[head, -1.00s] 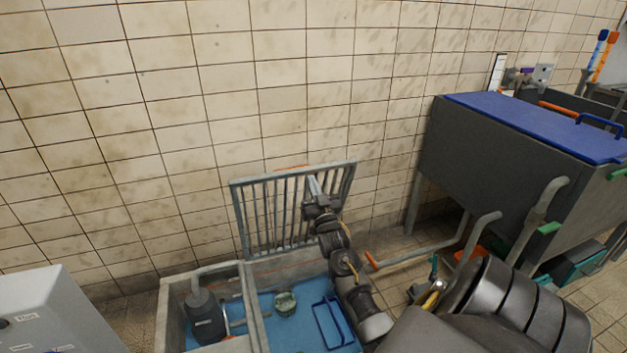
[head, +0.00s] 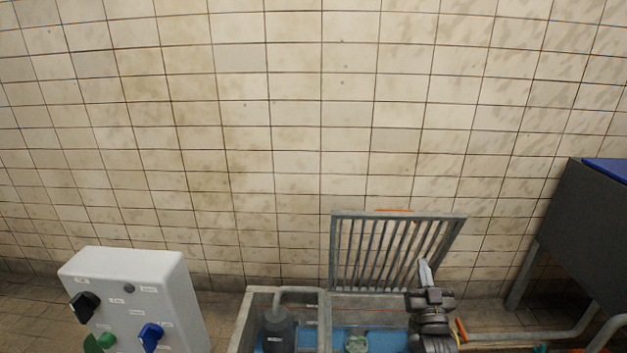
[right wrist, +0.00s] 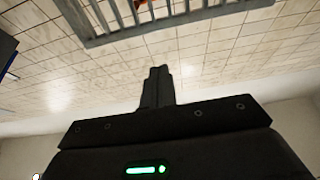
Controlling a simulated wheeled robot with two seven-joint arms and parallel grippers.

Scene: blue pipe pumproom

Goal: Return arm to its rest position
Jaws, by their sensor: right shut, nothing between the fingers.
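My right gripper (head: 425,272) is at the lower right of the head view, pointing up in front of the raised grate (head: 397,216). Its fingers are shut with nothing between them. In the right wrist view the shut fingers (right wrist: 158,86) show at the middle, with the grate's bars (right wrist: 170,17) beyond and apart from them. The rest of my right arm drops out of the head view at the bottom. My left gripper is not in view.
A concrete sump (head: 245,315) with blue water, a dark pump (head: 278,330) and a small greenish object (head: 356,343) lies below the grate. A grey control box (head: 135,295) with knobs stands left. A dark tank (head: 580,225) and pipes (head: 530,337) are right. A tiled wall closes the back.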

